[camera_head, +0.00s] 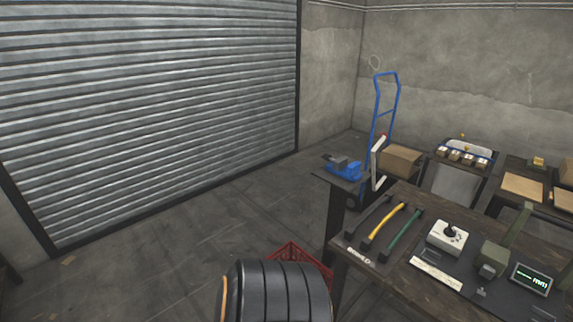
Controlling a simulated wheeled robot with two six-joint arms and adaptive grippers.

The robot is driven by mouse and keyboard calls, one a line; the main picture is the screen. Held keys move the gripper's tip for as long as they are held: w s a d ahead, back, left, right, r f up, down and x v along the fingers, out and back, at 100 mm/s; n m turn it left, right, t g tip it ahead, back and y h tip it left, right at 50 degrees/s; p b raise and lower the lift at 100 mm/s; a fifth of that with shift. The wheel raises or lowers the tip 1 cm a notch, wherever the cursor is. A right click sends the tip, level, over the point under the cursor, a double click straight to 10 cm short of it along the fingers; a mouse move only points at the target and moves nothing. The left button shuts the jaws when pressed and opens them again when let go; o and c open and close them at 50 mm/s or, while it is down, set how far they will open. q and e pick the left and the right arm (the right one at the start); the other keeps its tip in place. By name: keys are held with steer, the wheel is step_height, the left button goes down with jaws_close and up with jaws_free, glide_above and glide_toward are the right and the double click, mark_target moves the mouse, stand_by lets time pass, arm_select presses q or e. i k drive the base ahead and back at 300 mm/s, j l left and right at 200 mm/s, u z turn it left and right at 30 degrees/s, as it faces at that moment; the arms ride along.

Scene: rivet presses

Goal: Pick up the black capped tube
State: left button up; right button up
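Three slim tubes with dark end caps lie side by side at the near left of the dark wooden table (350,262). The leftmost is the black capped tube (369,217), hard to make out against the dark surface under it. To its right lie a yellow tube (387,222) and then a green tube (404,230). Neither of my grippers shows in the head view, so nothing is seen near the black tube.
A white box with a black knob (447,236), a green press (494,258) and a small display (531,278) stand right of the tubes. A blue vise (343,168) and blue hand truck (384,110) are behind. A red crate (291,252) and large black ribbed object (277,292) are low in front.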

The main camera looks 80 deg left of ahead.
mark_target(349, 233)
steer(key=u, duration=2.15)
steer(key=i+l, duration=0.05)
steer(key=i, duration=0.05)
